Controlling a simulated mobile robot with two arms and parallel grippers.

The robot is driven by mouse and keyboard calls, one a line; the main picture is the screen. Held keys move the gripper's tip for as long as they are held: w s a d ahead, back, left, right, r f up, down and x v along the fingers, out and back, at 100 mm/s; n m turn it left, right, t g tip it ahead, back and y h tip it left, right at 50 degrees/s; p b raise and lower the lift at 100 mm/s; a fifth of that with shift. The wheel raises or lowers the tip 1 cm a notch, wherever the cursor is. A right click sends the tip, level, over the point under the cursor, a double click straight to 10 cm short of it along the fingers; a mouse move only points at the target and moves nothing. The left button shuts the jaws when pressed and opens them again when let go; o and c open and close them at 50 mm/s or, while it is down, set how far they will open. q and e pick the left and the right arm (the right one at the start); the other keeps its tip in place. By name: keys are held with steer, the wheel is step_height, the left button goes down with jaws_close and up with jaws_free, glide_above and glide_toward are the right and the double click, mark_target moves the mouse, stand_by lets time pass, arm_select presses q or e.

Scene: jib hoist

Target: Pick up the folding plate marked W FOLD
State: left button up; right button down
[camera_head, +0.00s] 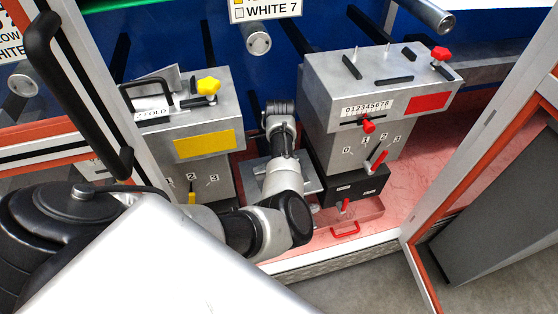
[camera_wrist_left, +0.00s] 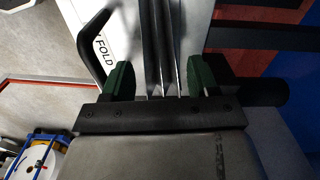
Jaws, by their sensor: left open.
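In the head view a plate with a white label ending in FOLD (camera_head: 152,113) and a black handle lies on top of the left grey box (camera_head: 205,120). The letter before FOLD is hard to read. In the left wrist view a pale plate labelled FOLD (camera_wrist_left: 122,42) shows with a black handle at its left. My left gripper (camera_wrist_left: 158,75) is open. Its green fingers stand apart, with thin upright metal edges showing between them. I cannot tell whether they touch. In the head view my left arm hides its own fingers. My right gripper is not in view.
A yellow knob (camera_head: 208,86) stands on the left box. A larger grey box (camera_head: 370,90) with red knobs and a red panel stands to the right. Blue wall behind carries dark bars. Door frames (camera_head: 485,150) flank the opening. A reel (camera_wrist_left: 35,160) shows low left.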

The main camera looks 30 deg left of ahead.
arm_select(q)
steer(key=shift+f, duration=0.9)
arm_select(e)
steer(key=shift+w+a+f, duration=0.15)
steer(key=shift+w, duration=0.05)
arm_select(q)
steer(key=shift+c, duration=0.2)
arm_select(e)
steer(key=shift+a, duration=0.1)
arm_select(q)
steer(key=c, duration=1)
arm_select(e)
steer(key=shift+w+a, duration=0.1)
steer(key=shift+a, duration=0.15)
arm_select(q)
steer(key=shift+r, duration=0.15)
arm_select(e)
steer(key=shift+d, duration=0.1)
